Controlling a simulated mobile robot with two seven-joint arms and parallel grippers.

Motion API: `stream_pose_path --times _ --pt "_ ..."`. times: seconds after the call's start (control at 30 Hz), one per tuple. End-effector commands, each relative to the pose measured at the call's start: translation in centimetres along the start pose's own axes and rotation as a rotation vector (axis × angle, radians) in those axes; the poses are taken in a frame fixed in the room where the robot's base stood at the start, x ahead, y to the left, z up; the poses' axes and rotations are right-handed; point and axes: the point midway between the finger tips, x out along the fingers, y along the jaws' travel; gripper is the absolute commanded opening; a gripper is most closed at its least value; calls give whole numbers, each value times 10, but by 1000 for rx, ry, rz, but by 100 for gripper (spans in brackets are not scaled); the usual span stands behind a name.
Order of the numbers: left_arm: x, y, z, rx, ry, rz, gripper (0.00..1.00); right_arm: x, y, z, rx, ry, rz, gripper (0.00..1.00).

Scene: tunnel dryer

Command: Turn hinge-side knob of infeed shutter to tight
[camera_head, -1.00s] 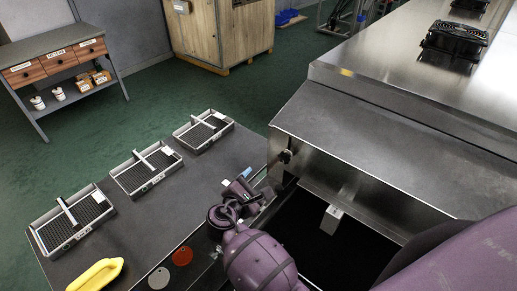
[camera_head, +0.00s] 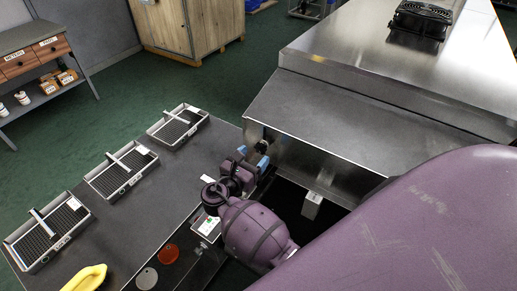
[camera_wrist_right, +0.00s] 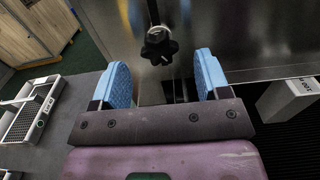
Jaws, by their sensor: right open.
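A black lobed knob (camera_wrist_right: 159,45) sits on a thin vertical rod at the steel end of the dryer, in front of the metal shutter panel (camera_wrist_right: 240,35). In the head view the knob (camera_head: 262,145) is small and dark, at the left corner of the steel housing. My right gripper (camera_wrist_right: 162,68) has its two blue fingers spread wide and empty. The knob lies between and just beyond the fingertips, with no visible contact. In the head view my right gripper (camera_head: 254,158) is just below the knob. My left gripper is not in view.
A white labelled block (camera_head: 312,206) hangs in the dark opening to the right. The steel housing (camera_head: 370,115) extends right.

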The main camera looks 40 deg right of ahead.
Motion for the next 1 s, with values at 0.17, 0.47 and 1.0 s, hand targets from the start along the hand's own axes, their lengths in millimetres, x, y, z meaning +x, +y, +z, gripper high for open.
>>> stream_pose_path --times 0.17,0.47,1.0 --pt "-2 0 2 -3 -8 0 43 22 0 1 0 -1 0 69" --pt "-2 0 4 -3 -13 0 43 34 0 0 1 1 1 69" --pt "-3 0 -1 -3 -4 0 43 34 0 0 1 1 0 21"
